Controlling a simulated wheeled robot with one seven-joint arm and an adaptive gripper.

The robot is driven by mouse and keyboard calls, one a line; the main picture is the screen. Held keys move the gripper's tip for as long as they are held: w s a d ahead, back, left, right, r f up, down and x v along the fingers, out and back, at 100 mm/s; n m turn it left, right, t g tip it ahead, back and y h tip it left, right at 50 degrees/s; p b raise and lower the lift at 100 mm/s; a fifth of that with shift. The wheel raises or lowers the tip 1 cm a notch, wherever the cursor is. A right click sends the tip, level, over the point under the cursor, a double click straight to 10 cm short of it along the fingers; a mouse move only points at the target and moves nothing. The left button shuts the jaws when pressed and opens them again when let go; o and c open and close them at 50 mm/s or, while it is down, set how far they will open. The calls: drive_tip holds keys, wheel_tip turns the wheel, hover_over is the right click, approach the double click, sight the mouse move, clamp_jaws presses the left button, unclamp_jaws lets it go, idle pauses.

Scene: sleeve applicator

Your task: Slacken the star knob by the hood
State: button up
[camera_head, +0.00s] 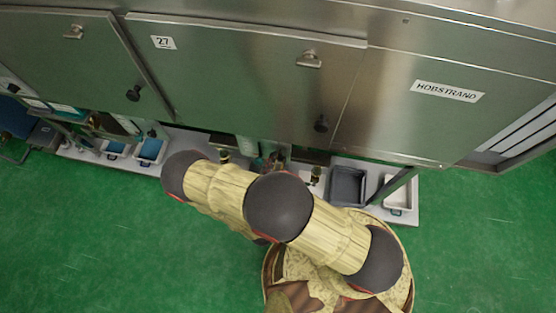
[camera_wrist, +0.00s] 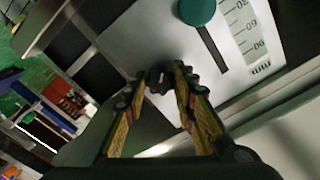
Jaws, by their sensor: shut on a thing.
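In the wrist view my gripper (camera_wrist: 160,72) reaches forward with its two yellow-sided fingers closed around a small dark knob (camera_wrist: 158,84). The knob sits between the fingertips, in front of a pale panel; its lobes are too small and dark to make out fully. In the head view my arm covers the gripper and this knob. The large steel hood (camera_head: 250,80) spans the top of the head view, with a "27" label and a "HOBSTRAND" label.
A teal round knob (camera_wrist: 197,11) sits on a slotted plate with a millimetre scale (camera_wrist: 245,35). Black knobs (camera_head: 133,93) and latches (camera_head: 308,60) are on the hood front. A grey tray (camera_head: 347,186) and a white tray (camera_head: 397,193) stand on the bench. The green floor is open in front.

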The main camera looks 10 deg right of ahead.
drive_tip(key=n+p, duration=0.1)
drive_tip(key=n, duration=0.8)
drive_tip(key=shift+f, duration=0.15)
drive_tip(key=shift+n, duration=0.4)
drive_tip(key=o, duration=1)
drive_tip(key=shift+o, duration=0.8)
drive_tip(key=shift+s, duration=0.1)
drive_tip(key=v, duration=0.7)
drive_tip(key=shift+s, duration=0.15)
drive_tip(key=shift+a, duration=0.1)
